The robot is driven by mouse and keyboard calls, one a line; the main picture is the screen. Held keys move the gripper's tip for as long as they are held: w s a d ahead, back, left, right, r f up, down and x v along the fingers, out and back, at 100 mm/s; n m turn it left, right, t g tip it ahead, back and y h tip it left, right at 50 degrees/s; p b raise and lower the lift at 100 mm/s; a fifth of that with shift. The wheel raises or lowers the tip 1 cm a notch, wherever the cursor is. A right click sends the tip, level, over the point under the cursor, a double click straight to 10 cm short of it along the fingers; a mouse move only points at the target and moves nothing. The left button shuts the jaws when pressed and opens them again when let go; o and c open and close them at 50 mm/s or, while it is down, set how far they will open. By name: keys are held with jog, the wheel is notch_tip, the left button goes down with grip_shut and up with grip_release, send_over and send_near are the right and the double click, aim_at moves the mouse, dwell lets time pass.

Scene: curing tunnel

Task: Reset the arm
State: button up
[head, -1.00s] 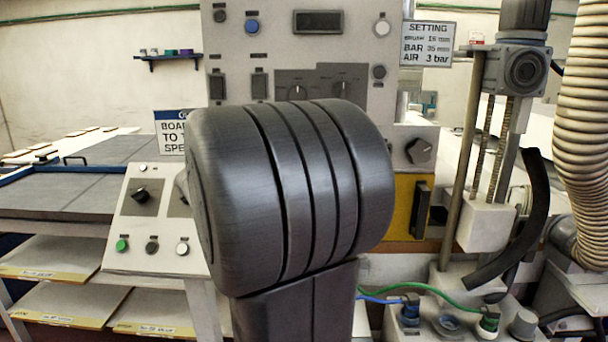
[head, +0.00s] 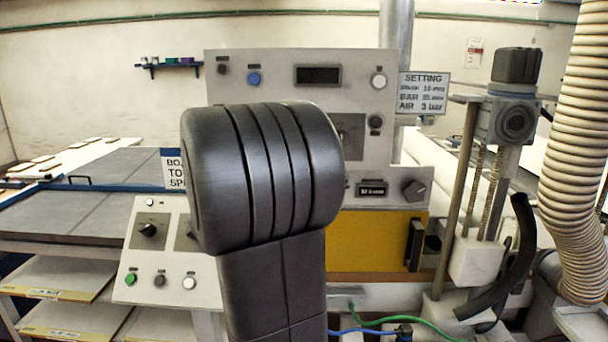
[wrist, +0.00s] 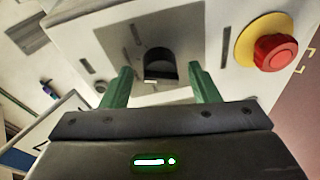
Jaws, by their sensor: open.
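My gripper (wrist: 158,90) shows in the wrist view with its two green fingers spread apart and nothing between them. A red mushroom button (wrist: 275,52) on a yellow ring sits to the right of the fingers. In the head view my dark arm link fills the middle and hides part of the control panel (head: 225,85); my gripper is not visible there.
A sloped button box (head: 150,265) stands at left, beside a grey table (head: 70,210) with shelves below. A yellow panel (head: 370,240) with a black handle is right of my arm. A post with a motor head (head: 508,122) and a ribbed hose (head: 580,150) stand at right.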

jog(key=shift+r+n+g+p, duration=0.2)
jog(key=shift+n+g+p, duration=0.1)
jog(key=shift+n+p, duration=1.55)
jog(key=shift+f+p, duration=0.1)
jog(key=shift+p, duration=0.45)
jog(key=shift+f, duration=0.15)
